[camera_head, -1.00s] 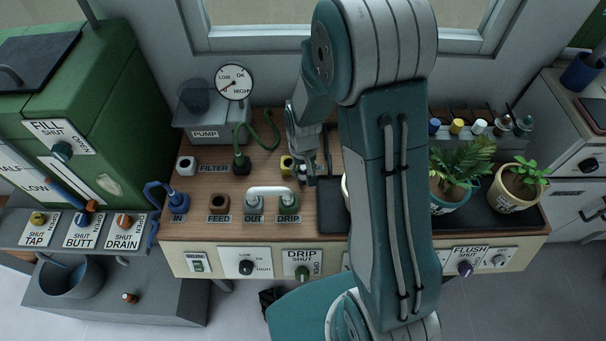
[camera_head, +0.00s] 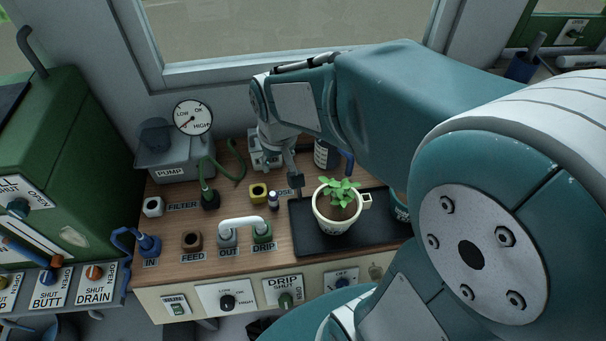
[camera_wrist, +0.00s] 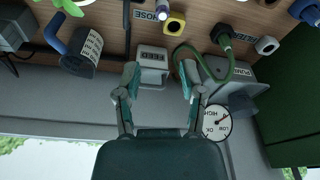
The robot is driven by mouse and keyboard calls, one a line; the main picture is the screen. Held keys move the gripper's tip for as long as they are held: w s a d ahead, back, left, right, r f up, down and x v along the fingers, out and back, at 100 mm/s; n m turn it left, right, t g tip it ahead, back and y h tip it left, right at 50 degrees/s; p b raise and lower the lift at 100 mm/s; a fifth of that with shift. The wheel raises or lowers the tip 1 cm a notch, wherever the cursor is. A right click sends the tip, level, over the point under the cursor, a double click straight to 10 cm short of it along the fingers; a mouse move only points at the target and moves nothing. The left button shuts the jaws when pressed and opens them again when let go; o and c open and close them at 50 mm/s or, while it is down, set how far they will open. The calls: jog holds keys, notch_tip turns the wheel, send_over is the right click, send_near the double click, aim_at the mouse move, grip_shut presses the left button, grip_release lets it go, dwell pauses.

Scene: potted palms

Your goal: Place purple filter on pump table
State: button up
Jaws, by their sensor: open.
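A small pale cylinder with a purplish tint, which looks like the purple filter (camera_head: 273,200), stands upright on the brown wooden pump table (camera_head: 215,258). It is just right of the yellow socket (camera_head: 258,193). In the wrist view the filter (camera_wrist: 162,13) shows at the top edge, partly cut off, beside the yellow socket (camera_wrist: 175,23). My gripper (camera_head: 284,174) is over the back of the table, behind the filter and apart from it. In the wrist view my gripper (camera_wrist: 159,78) has its fingers spread, with nothing held between them.
A potted plant (camera_head: 338,207) sits on the black tray (camera_head: 302,238) to the right. The pump (camera_head: 172,158), green hose (camera_head: 232,170) and gauge (camera_head: 193,118) are at back left. A dark labelled bottle (camera_wrist: 80,53) stands near the wall.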

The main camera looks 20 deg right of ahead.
jog(key=s+r+t, duration=0.3)
jog(key=s+r, duration=0.6)
jog(key=s, duration=0.3)
jog(key=shift+s+d, duration=0.15)
jog(key=shift+d, duration=0.15)
